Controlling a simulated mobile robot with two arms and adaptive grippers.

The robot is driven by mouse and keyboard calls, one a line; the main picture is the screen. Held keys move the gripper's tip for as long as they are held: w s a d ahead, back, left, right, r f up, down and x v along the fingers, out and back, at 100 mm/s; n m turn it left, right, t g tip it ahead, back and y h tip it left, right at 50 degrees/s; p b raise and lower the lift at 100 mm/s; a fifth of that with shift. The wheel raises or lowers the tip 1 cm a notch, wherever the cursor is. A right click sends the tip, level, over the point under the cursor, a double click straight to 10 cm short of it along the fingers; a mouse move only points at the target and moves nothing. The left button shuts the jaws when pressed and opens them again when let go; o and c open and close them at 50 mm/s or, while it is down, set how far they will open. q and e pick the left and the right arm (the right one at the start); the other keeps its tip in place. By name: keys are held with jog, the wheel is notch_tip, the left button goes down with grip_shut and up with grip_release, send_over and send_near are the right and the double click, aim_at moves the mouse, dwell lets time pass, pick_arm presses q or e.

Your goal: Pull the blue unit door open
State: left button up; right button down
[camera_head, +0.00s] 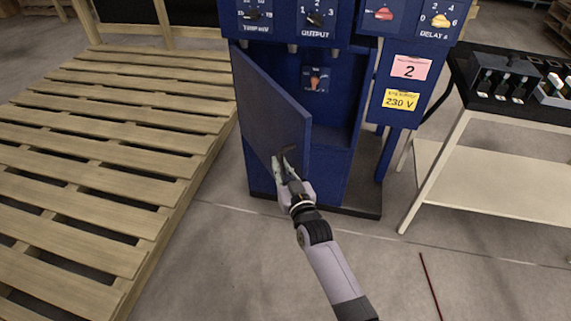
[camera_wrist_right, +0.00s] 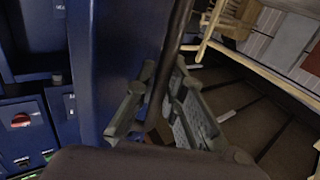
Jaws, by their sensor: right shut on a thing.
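The blue unit (camera_head: 258,178) stands in the middle of the head view. Its blue door (camera_head: 270,105) is partly open, swung out toward me from its left side. Part of the opening shows behind it, with an orange-handled switch (camera_head: 316,80) inside. My right gripper (camera_head: 284,160) is at the lower free edge of the door and is shut on the door's handle (camera_head: 288,150). In the right wrist view the fingers (camera_wrist_right: 155,100) sit on both sides of a dark bar, close to a blue panel. My left gripper is not in view.
Wooden pallets (camera_head: 100,145) lie on the floor to the left, close to the unit. A light-framed table (camera_head: 480,175) with a dark top stands at the right, carrying dark boxes (camera_head: 503,80). Bare floor (camera_head: 235,265) is free in front of the unit.

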jog(key=c, duration=1.7)
grip_release()
jog(key=shift+o, duration=0.2)
jog(key=v, duration=1.2)
jog(key=shift+c, duration=0.5)
